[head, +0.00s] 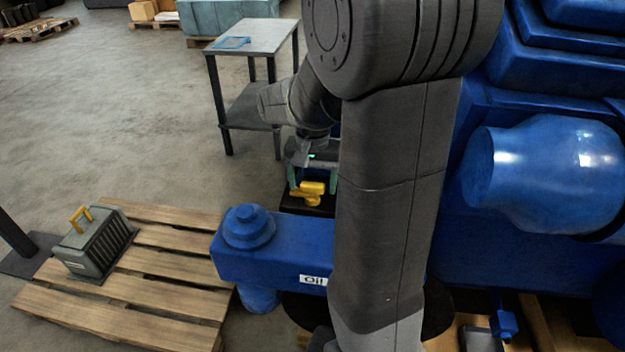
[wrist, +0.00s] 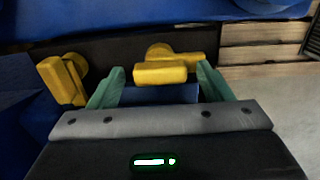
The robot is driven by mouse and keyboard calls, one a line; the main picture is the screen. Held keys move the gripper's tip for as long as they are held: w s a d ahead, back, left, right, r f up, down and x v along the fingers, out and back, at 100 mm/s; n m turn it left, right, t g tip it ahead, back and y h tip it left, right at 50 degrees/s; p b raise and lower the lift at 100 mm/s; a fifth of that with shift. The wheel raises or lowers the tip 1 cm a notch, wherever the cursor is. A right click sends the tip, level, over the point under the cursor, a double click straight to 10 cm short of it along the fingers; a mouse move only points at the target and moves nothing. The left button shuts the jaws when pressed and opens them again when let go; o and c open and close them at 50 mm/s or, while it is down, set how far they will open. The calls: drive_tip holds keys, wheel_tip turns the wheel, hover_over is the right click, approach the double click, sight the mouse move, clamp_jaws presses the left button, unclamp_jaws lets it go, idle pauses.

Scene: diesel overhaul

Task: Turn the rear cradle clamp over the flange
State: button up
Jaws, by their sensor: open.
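A yellow clamp (wrist: 160,73) with a bar-shaped handle lies between the green fingers of my gripper (wrist: 160,68) in the wrist view. The fingers are open, one on each side of it; I cannot tell whether either touches it. In the head view the yellow clamp (head: 311,190) shows just below my gripper (head: 312,178), on a dark base. A second yellow clamp (wrist: 63,80) stands to the left in the wrist view, outside the fingers. A blue surface (wrist: 165,94) shows between the fingers; I cannot tell whether it is the flange.
The blue engine (head: 540,180) fills the right side, with a blue arm-like part labelled "Oil" (head: 272,250) in front. A wooden pallet (head: 150,295) with a grey ribbed box (head: 95,245) lies at left. A grey table (head: 255,38) stands behind. The floor at left is open.

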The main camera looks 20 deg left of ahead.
drive_tip(key=c, duration=1)
drive_tip(key=m, duration=0.3)
drive_tip(key=shift+r+m, duration=0.1)
drive_tip(key=shift+m, duration=0.2)
drive_tip(key=shift+m+p, duration=0.3)
drive_tip(key=shift+m, duration=1.5)
drive_tip(key=o, duration=1)
